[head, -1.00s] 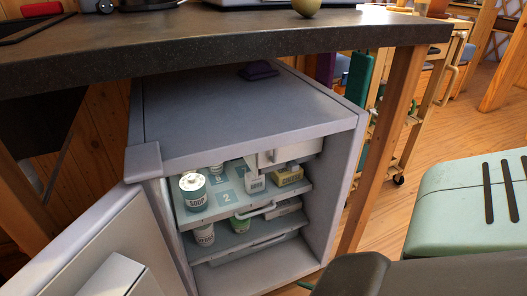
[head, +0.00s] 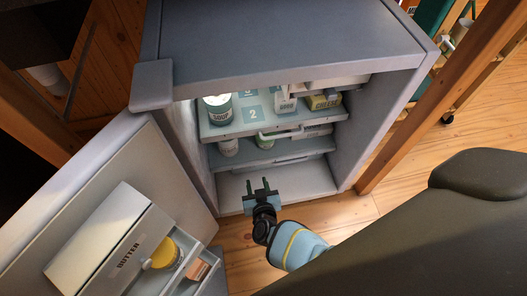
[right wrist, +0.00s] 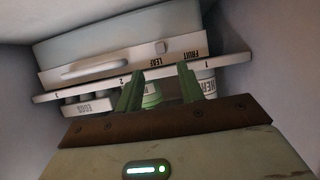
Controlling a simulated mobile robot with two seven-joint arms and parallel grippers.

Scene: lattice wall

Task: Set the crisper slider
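The right wrist view appears upside down. In it, a pale crisper drawer (right wrist: 115,48) spans the upper part, with a bar handle (right wrist: 94,70). A small slider knob (right wrist: 160,47) sits on its front, near upside-down labels LEAF and FRUIT. My right gripper (right wrist: 160,85) is open and empty, its two green fingers apart, with visible space before the drawer. In the head view, my right gripper (head: 258,185) is at the lower front of the open fridge (head: 295,60). The slider cannot be made out there. My left gripper is not in view.
In the head view, a soup can (head: 218,108) and a cheese box (head: 324,101) stand on the upper shelf. The open fridge door (head: 75,215) carries a butter compartment (head: 128,255) at left. A wooden table leg (head: 440,110) stands right of the fridge.

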